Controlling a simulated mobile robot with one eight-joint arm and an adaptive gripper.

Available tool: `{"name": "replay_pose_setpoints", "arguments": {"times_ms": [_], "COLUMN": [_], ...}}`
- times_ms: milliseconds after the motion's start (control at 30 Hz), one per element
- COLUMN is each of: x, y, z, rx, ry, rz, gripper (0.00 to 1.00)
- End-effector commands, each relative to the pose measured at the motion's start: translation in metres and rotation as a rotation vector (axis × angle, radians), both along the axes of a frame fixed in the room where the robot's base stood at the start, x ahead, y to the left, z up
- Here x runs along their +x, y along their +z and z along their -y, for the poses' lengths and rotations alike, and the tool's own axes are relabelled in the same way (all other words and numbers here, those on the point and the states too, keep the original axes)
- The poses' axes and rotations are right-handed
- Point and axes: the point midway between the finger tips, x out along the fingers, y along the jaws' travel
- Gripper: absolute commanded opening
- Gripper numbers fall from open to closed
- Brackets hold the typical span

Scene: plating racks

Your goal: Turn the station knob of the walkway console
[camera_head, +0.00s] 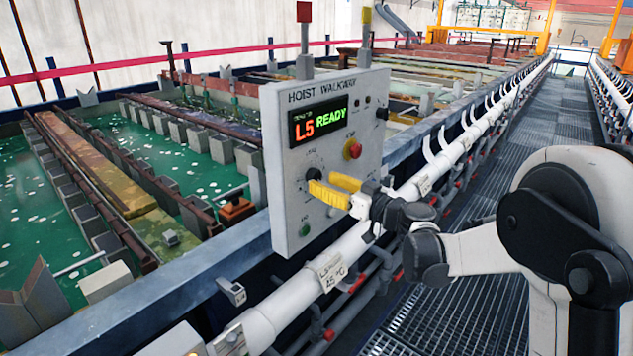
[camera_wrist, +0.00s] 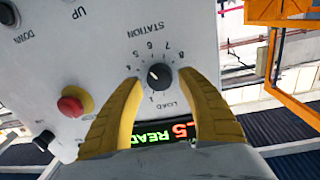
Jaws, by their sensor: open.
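The walkway console (camera_head: 352,122) is a pale grey panel marked HOIST WALKWAY. Its lit display (camera_head: 318,124) reads L5 READY, and part of it shows upside down in the wrist view. The station knob (camera_wrist: 160,76) is small, black and round with a white mark, inside a ring of numbers. I cannot read for sure which number the mark points to. My gripper (camera_head: 325,186) has yellow fingers reaching to the panel's lower part. In the wrist view the open fingers (camera_wrist: 159,80) lie either side of the knob, with visible gaps; contact with the panel is unclear.
A red button on a yellow base (camera_head: 353,150) sits above my fingers; it also shows in the wrist view (camera_wrist: 73,103). A green button (camera_head: 305,230) is below. White pipes (camera_head: 345,250) run under the console.

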Motion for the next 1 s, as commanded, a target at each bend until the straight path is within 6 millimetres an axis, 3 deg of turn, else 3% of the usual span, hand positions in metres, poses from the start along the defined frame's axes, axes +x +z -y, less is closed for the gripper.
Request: {"name": "replay_pose_setpoints", "arguments": {"times_ms": [200,567,700,1000], "x": [0.018,0.021,0.021,0.021], "y": [-0.001,0.0,0.0,0.001], "z": [-0.02,-0.024,-0.023,-0.024], "rx": [0.0,0.0,-0.001,0.003], "ry": [0.0,-0.001,-0.001,-0.001], "rz": [0.0,0.0,-0.001,-0.004], "gripper": [0.46,0.45,0.05,0.04]}}
